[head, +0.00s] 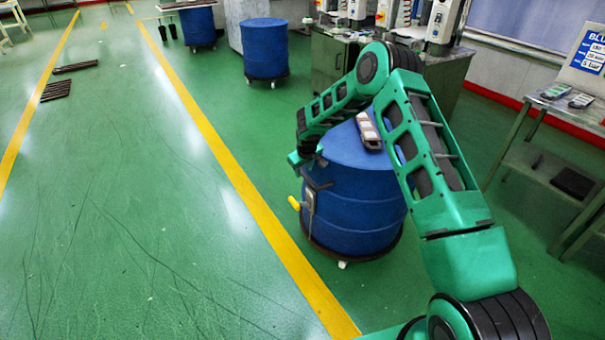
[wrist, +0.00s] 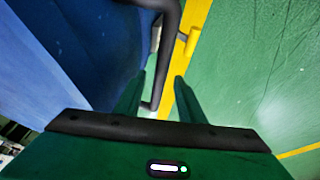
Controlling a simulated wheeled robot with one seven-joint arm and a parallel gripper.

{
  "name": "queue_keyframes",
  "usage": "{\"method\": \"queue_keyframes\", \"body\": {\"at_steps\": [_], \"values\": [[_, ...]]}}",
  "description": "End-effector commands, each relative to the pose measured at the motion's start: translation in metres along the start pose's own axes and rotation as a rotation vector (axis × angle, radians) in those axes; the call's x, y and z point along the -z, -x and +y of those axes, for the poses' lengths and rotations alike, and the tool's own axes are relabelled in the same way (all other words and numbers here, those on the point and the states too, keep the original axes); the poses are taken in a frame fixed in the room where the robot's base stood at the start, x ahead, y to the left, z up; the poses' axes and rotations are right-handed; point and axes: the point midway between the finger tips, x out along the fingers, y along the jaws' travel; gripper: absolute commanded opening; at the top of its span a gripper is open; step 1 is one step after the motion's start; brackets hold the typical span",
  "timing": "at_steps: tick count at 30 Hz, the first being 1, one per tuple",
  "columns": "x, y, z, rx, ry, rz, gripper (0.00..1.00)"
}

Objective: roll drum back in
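The near blue drum (head: 350,215) stands upright on a low wheeled base, just right of the long yellow floor line. A dark handle frame (head: 313,192) with a yellow grip (head: 294,203) sticks out from its left side. My gripper (head: 301,162) is at the drum's upper left, just above this frame. In the wrist view, the fingers of my gripper (wrist: 160,80) are apart. The dark handle bar (wrist: 168,40) runs down into the gap between them; I cannot tell whether they touch it. The drum wall (wrist: 85,35) fills the upper left there.
A small tray-like item (head: 369,130) lies on the drum lid. Two more blue drums (head: 264,50) (head: 197,26) stand further back. A grey cabinet (head: 335,65) is behind the near drum and a metal side table (head: 540,150) is at right.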

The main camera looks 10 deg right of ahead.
Motion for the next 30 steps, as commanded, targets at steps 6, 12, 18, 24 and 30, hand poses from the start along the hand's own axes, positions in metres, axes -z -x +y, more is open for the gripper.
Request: {"method": "queue_keyframes", "body": {"at_steps": [6,12,18,24,30], "values": [[0.0,-0.016,0.0,0.0,-0.001,0.0,0.36],[0.0,-0.018,0.0,0.0,-0.001,0.0,0.36],[0.0,-0.018,0.0,0.0,-0.001,0.0,0.19],[0.0,-0.018,-0.001,0.0,0.0,0.0,0.0],[0.002,-0.019,0.001,0.001,0.004,0.001,0.0]]}}
